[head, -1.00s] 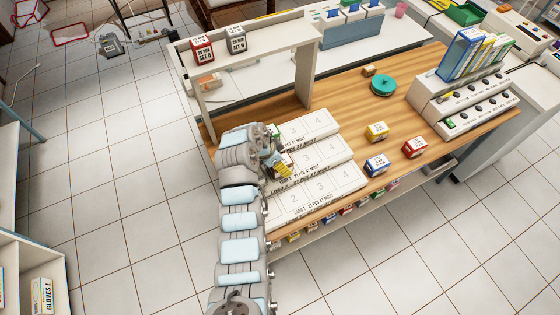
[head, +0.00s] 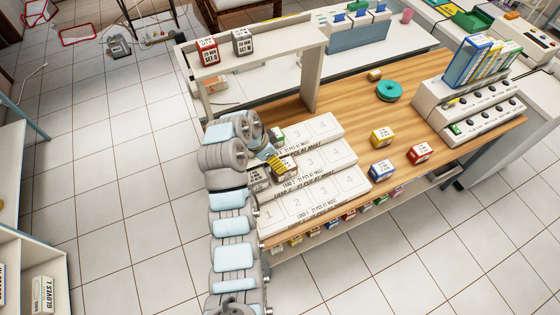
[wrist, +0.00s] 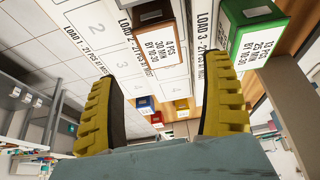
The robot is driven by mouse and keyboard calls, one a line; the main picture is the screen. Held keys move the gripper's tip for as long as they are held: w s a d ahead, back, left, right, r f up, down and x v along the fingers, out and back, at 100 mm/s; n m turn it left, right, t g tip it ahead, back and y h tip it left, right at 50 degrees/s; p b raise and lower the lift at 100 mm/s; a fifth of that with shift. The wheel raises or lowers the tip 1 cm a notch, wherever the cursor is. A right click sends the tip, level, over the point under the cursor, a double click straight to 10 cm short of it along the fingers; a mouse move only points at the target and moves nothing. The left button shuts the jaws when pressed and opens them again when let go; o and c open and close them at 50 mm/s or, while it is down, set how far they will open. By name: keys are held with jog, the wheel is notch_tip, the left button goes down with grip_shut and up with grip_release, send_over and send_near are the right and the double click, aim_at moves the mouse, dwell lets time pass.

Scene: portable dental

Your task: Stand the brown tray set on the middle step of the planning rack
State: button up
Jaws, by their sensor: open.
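The brown tray set (wrist: 155,38) is a small box with a white label. It stands on the middle step, Load 2, of the white planning rack (head: 352,184), left of the printed 3. In the head view the brown tray set (head: 287,168) shows just beside my gripper (head: 275,160), partly hidden by it. My gripper (wrist: 163,85) is open, its yellow fingers spread. In the wrist view the tray set lies beyond the fingertips, apart from them. A green tray set (wrist: 250,35) stands on the back step, Load 3.
Yellow (head: 381,138), blue (head: 382,169) and red (head: 419,153) tray sets stand on the wooden counter right of the rack. A teal round item (head: 389,91) lies farther back. A raised shelf (head: 270,44) behind carries red (head: 207,50) and grey (head: 242,41) sets.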

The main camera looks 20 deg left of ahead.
jog(key=shift+p+v, duration=1)
jog(key=shift+v, duration=1)
jog(key=shift+w+f, duration=0.1)
